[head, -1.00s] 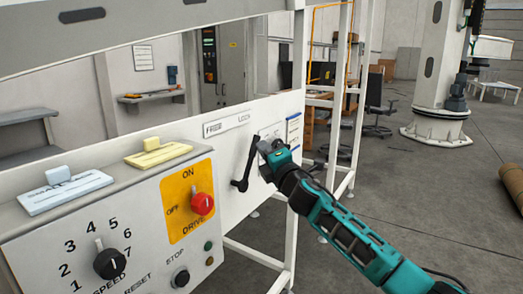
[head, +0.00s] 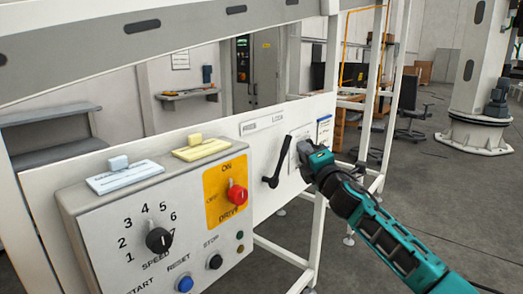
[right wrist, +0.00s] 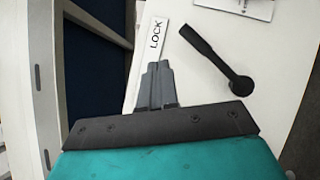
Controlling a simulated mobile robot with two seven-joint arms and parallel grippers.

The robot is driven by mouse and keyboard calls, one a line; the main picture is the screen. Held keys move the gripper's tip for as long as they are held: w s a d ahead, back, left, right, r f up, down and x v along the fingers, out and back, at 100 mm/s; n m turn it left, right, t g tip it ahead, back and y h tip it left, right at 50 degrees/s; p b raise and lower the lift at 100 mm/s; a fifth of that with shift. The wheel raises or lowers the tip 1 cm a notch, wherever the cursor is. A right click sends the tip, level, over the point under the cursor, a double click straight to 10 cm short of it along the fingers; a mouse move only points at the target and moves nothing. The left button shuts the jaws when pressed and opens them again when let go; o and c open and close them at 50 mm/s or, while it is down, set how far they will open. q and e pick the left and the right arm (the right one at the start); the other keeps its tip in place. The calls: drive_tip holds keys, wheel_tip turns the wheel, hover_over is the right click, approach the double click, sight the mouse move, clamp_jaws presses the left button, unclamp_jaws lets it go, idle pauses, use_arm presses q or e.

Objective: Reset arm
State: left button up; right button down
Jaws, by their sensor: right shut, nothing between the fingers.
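A black lever (head: 279,164) is mounted on the white panel, its round hub low and its handle slanting up towards the LOCK label (head: 278,117). It also shows in the right wrist view (right wrist: 212,58), with the handle end near the LOCK label (right wrist: 156,34). My right gripper (head: 302,150) is just right of the lever's handle in the head view, in front of the panel. Its fingers (right wrist: 160,82) are shut and empty, with a visible gap to the lever. My left gripper is out of view.
A grey control box (head: 170,215) with a speed dial, red drive switch (head: 237,194) and blue reset button (head: 183,283) stands left of the lever. White frame posts (head: 318,235) rise around the panel.

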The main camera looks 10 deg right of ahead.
drive_tip(key=s+a+f+m+g, duration=0.2)
drive_tip(key=s+a+f+m, duration=0.25)
drive_tip(key=s+f, duration=0.6)
drive_tip(key=s+a+f+m+g, duration=0.3)
drive_tip(key=s+f+m, duration=0.25)
drive_tip(key=f, duration=0.95)
drive_tip(key=s+f+m+g, duration=0.2)
drive_tip(key=s+f+m, duration=0.3)
drive_tip(key=s, duration=0.6)
drive_tip(key=s+f+m+g, duration=0.2)
drive_tip(key=s+f+m, duration=0.3)
drive_tip(key=s, duration=0.7)
wheel_tip(320, 180, down, 2)
drive_tip(key=shift+a+f+m, duration=0.15)
drive_tip(key=shift+a+m, duration=0.15)
drive_tip(key=shift+a, duration=0.05)
drive_tip(key=c, duration=1.8)
unclamp_jaws()
drive_tip(key=shift+c, duration=0.2)
